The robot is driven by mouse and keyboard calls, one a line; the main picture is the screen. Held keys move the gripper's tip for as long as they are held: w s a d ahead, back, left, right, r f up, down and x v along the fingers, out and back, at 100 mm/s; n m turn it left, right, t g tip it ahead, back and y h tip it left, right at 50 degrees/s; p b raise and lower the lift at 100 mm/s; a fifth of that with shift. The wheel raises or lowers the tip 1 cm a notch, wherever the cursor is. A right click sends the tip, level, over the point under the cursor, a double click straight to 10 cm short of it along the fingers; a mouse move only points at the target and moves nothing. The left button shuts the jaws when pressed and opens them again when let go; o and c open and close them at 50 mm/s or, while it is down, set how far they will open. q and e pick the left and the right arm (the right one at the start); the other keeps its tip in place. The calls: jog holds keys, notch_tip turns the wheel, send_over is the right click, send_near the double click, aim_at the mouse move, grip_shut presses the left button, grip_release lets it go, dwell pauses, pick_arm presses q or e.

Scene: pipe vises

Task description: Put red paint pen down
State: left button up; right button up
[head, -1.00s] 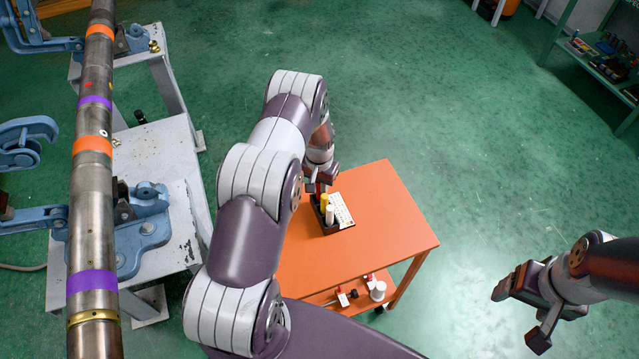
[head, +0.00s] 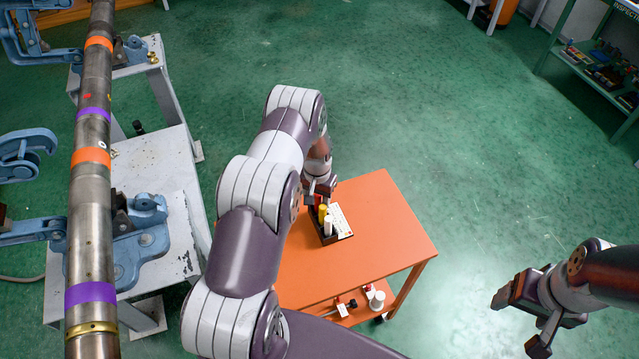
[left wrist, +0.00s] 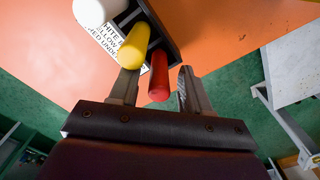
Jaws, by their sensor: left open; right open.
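The red paint pen (left wrist: 159,76) stands in a dark pen holder (left wrist: 168,42) on the orange table, in the left wrist view. My left gripper (left wrist: 158,86) is open, with one finger on each side of the red pen. A yellow pen (left wrist: 134,46) and a white pen (left wrist: 97,10) stand in the same holder; the yellow one is close by the left finger. In the head view the holder (head: 343,236) shows under my left gripper (head: 320,190), which hides most of the red pen. My right gripper (head: 522,318) is open and empty, right of the table.
The orange cart table (head: 385,225) has a lower shelf with white and red items (head: 375,298). A long pipe (head: 90,190) with coloured bands lies in blue vises (head: 140,235) on grey stands at left. Green floor is clear around the cart.

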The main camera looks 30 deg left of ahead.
pick_arm(q)
jog(key=r+b, duration=0.1)
jog(key=w+r+b, duration=0.1)
jog(key=r, duration=0.1)
jog(key=shift+d, duration=0.2)
notch_tip(320, 180, up, 8)
jog(key=b, duration=0.2)
jog(key=s+d+r, duration=0.6)
jog(key=s, duration=0.4)
jog(key=s+d+r+m+t, duration=0.1)
jog(key=s+d+r, duration=0.4)
jog(key=s, duration=0.5)
jog(key=shift+s+d+r, duration=0.35)
jog(key=shift+s+d, duration=0.05)
jog(key=shift+s, duration=0.15)
